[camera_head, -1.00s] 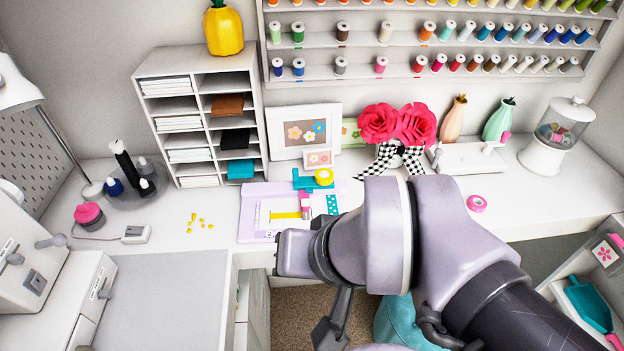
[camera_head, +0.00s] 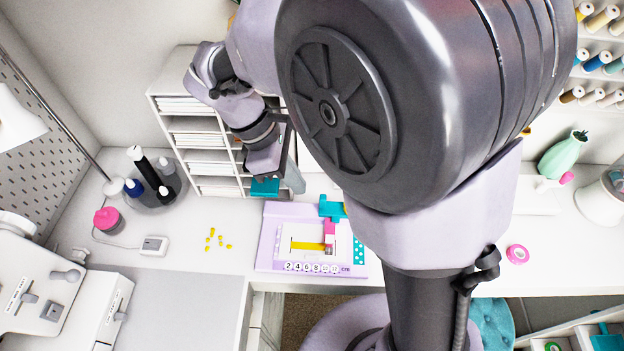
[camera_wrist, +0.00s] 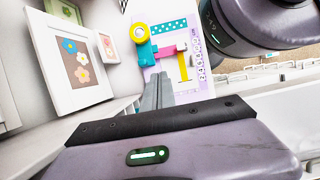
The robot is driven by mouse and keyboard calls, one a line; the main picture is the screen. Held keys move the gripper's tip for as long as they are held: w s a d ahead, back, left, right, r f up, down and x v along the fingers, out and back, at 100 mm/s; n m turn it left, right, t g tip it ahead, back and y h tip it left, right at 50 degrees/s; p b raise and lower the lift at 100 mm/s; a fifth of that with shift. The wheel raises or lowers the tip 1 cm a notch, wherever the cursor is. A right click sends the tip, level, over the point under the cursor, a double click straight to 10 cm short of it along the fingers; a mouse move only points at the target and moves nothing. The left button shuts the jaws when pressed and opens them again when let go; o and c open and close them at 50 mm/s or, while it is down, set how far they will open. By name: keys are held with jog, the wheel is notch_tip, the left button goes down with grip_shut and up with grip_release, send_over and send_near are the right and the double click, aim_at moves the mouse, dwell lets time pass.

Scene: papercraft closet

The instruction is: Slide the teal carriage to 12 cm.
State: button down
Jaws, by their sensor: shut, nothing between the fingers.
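The teal carriage (camera_head: 330,207) sits at the top of the lavender board (camera_head: 268,245). Its pink arm (camera_head: 329,229) reaches down to the right end of a yellow strip (camera_head: 306,246). The pink arm stands above the right part of the centimetre scale (camera_head: 312,268), around 10 to 12; I cannot read it exactly. The carriage (camera_wrist: 143,53) and pink arm (camera_wrist: 166,50) also show in the wrist view. My gripper (camera_head: 299,188) is shut and empty, above and left of the carriage. In the wrist view its fingers (camera_wrist: 158,77) point toward the carriage, apparently apart from it.
Framed flower pictures (camera_wrist: 77,65) stand close by in the wrist view. A yellow tape roll (camera_wrist: 139,30) is beside the carriage. Yellow bits (camera_head: 217,240) lie left of the board. The desk's front edge is near.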

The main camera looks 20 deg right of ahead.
jog(key=b, duration=0.6)
send_near(342, 209)
jog(key=s+f, duration=0.1)
jog(key=f, duration=0.1)
jog(key=a+f, duration=0.1)
jog(key=f, duration=0.2)
jog(key=s+a+f, duration=0.1)
jog(key=f, duration=0.1)
jog(key=shift+s+f, duration=0.2)
jog(key=shift+s, duration=0.1)
jog(key=shift+p, duration=0.3)
